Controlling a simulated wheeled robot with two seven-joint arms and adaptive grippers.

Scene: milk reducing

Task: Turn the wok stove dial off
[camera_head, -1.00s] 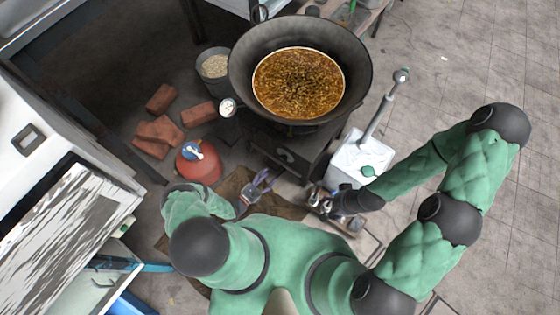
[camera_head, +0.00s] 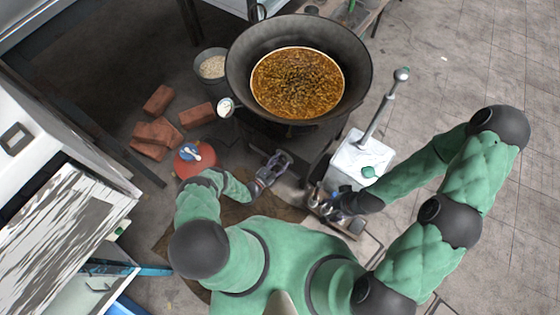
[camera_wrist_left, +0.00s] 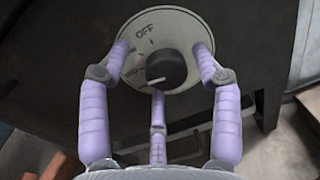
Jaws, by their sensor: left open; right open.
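The wok (camera_head: 240,75) holds brown simmering food and sits on a dark stove. In the left wrist view the stove dial is a dark round knob (camera_wrist_left: 167,69) on a pale round plate (camera_wrist_left: 190,28) marked OFF near its top. The knob's light pointer line is toward the lower left, away from the OFF mark. My left gripper (camera_head: 278,161) is at the stove's front; its purple fingers (camera_wrist_left: 160,85) are open and spread around the knob, with a gap to it. The dial is hidden in the head view. My right gripper (camera_head: 322,200) is open beside a white box, partly hidden.
A red gas bottle (camera_head: 192,168) with a blue-and-white top stands left of my left arm. The white box (camera_head: 352,160) with a tall lever is right of the stove.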

